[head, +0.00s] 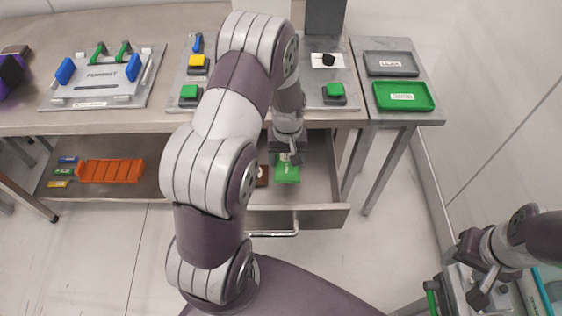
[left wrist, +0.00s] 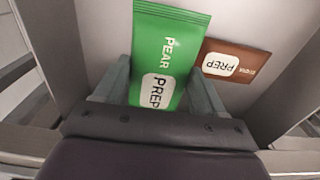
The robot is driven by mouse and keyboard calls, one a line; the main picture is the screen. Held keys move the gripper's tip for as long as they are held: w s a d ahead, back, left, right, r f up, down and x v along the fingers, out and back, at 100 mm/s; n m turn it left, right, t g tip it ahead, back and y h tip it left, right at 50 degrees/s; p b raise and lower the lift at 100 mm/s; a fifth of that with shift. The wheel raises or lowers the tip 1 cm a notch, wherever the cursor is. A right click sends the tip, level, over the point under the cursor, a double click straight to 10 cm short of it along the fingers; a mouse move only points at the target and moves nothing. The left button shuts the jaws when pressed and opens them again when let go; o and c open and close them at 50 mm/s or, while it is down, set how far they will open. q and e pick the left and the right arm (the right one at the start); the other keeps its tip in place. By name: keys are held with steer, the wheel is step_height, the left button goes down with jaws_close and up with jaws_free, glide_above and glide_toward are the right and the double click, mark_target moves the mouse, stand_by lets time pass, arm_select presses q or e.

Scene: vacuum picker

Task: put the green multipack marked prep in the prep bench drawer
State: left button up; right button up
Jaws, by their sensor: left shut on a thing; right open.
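The green multipack (head: 287,170) is inside the open prep bench drawer (head: 335,190). In the left wrist view the pack (left wrist: 170,45) reads PEAR and PREP. My left gripper (head: 287,155) reaches down into the drawer, and its fingers (left wrist: 160,90) are shut on the pack's sides. Whether the pack touches the drawer floor is hard to tell. A brown pack (left wrist: 230,62) marked PREP lies in the drawer beside it; its edge shows in the head view (head: 262,176). My right gripper (head: 470,270) is open at the lower right, over a grey unit, away from the drawer.
The bench top (head: 165,120) above the drawer holds a plate fixture (head: 100,75) and button stations. A side table carries a grey tray (head: 391,63) and a green tray (head: 403,96). An orange rack (head: 110,171) sits on the lower shelf. Floor right of the drawer is clear.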

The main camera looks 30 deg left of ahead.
mark_target(286, 170)
arm_select(q)
step_height(286, 170, down, 6)
steer(key=shift+w+f, duration=0.15)
steer(key=shift+f, duration=0.05)
steer(key=shift+f+b, duration=0.1)
steer(key=shift+b, duration=0.25)
steer(key=o, duration=1.1)
steer(key=shift+o, duration=0.2)
